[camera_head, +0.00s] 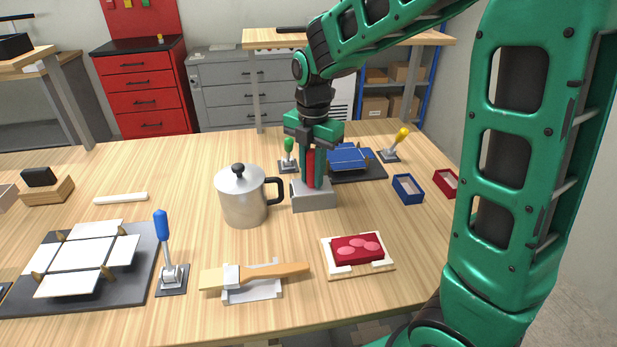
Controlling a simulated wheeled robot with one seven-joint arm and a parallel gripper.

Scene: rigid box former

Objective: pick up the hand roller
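My gripper (312,183) points straight down at the middle of the table. Its two green fingers stand on either side of an upright red handle (311,168). The handle rises from a grey block-like stand (315,199) and looks like that of the hand roller. Its lower end and any roller are hidden in or behind the stand. The fingers are very close to the handle, but I cannot tell whether they press on it. The stand rests on the wooden table (190,200).
A metal pot (243,200) stands just left of the stand, its black handle near it. A brush (270,274) on a rest and a red box (357,249) on a tray lie in front. A green-handled clamp (288,157) and blue folded sheet (350,158) are behind.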

